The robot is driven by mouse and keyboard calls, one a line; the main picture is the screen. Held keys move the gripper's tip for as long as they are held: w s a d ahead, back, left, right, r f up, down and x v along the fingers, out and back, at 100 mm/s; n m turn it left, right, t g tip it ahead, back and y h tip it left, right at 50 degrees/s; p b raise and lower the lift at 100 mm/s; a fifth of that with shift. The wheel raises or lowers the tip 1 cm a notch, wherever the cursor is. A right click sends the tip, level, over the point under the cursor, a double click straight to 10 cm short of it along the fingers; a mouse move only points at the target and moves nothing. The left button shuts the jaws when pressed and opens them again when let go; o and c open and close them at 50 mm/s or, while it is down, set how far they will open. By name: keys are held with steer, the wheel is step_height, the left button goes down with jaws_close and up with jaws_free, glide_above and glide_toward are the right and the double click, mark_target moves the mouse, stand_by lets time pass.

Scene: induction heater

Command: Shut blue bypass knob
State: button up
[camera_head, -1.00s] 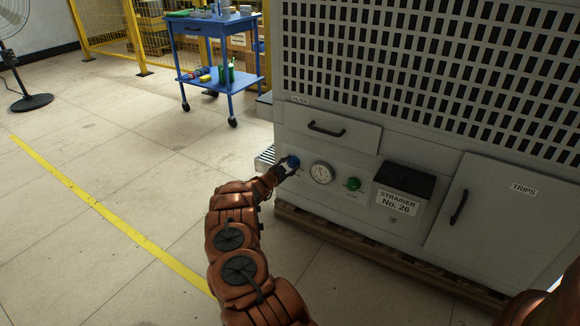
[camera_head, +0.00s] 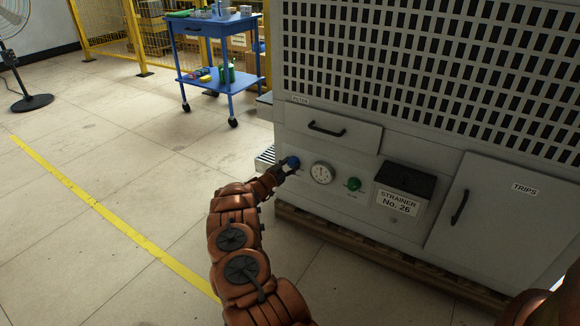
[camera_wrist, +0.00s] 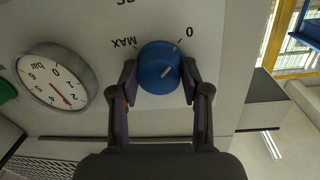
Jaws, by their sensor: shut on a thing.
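The blue bypass knob (camera_head: 292,162) is on the lower left of the grey machine's front. In the wrist view the blue knob (camera_wrist: 159,68) sits between my two fingers, with a 0 mark and a MAX mark printed on the panel around it. A pale pointer line on its face points toward the 0 side, short of that mark as far as I can tell. My gripper (camera_head: 284,168) is shut on the knob; in the wrist view my gripper (camera_wrist: 160,78) has a finger on each side of it.
A round gauge (camera_head: 322,173) and a green knob (camera_head: 354,184) are right of the blue knob. A drawer handle (camera_head: 327,129) is above. The STRAINER box (camera_head: 404,184) and TRIPS door (camera_head: 488,215) are further right.

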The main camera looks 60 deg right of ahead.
steer(key=shift+f, duration=0.1)
steer(key=o, duration=1.1)
steer(key=shift+a, duration=0.1)
steer(key=a, duration=1.2)
steer(key=shift+w+r, duration=0.2)
steer(key=shift+r, duration=0.15)
